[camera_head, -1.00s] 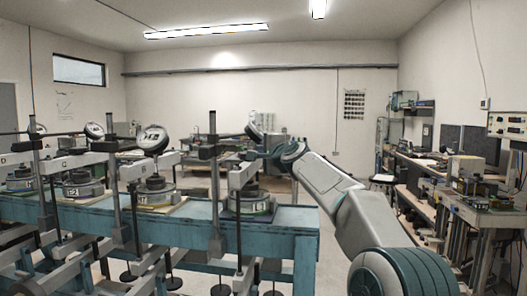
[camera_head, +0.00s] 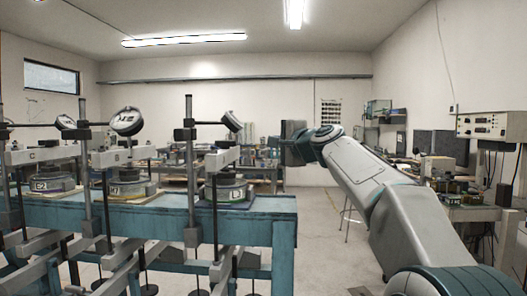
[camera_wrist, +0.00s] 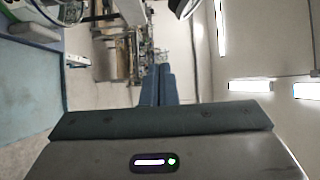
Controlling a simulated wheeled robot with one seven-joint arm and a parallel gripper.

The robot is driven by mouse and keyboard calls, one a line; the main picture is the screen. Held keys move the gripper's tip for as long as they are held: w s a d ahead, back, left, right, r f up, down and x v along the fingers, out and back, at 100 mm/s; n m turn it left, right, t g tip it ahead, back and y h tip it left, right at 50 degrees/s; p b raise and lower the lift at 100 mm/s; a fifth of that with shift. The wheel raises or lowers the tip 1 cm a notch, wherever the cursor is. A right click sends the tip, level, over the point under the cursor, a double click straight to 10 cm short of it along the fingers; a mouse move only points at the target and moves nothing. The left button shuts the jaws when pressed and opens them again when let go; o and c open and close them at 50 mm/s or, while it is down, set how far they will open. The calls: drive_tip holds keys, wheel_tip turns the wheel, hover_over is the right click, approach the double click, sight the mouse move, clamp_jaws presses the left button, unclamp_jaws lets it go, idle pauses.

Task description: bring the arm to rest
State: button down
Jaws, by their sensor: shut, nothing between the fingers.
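My arm reaches from the lower right of the head view up toward the middle. Its wrist end (camera_head: 305,148) is right of the nearest lever frame's dial gauge (camera_head: 233,121), with a visible gap in the picture. In the wrist view my gripper (camera_wrist: 158,70) has its two blue-grey fingers together, with nothing held. The fingers point toward the far part of the room. In the head view the fingers cannot be made out clearly.
A blue bench (camera_head: 262,206) with several lever frames, dial gauges and round cells fills the left. A workbench with instruments (camera_head: 488,213) stands along the right wall. Open floor (camera_head: 325,225) lies between them. A back table (camera_head: 262,163) stands behind.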

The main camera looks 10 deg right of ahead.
drive_tip(key=s+a+f+n+g+h+p, duration=0.35)
drive_tip(key=s+f+n+g+p, duration=0.25)
drive_tip(key=s+f, duration=0.6)
drive_tip(key=s+d+f+n+g+h+p, duration=0.2)
drive_tip(key=s+d+f+n+g+p, duration=0.1)
drive_tip(key=s+f, duration=0.7)
drive_tip(key=s+d+f+n+g+h+p, duration=0.2)
drive_tip(key=s+f, duration=0.8)
drive_tip(key=s, duration=0.8)
drive_tip(key=d+n+g+p, duration=0.1)
drive_tip(key=d+n+g, duration=0.1)
drive_tip(key=shift+d+g, duration=0.2)
drive_tip(key=shift+g, duration=0.1)
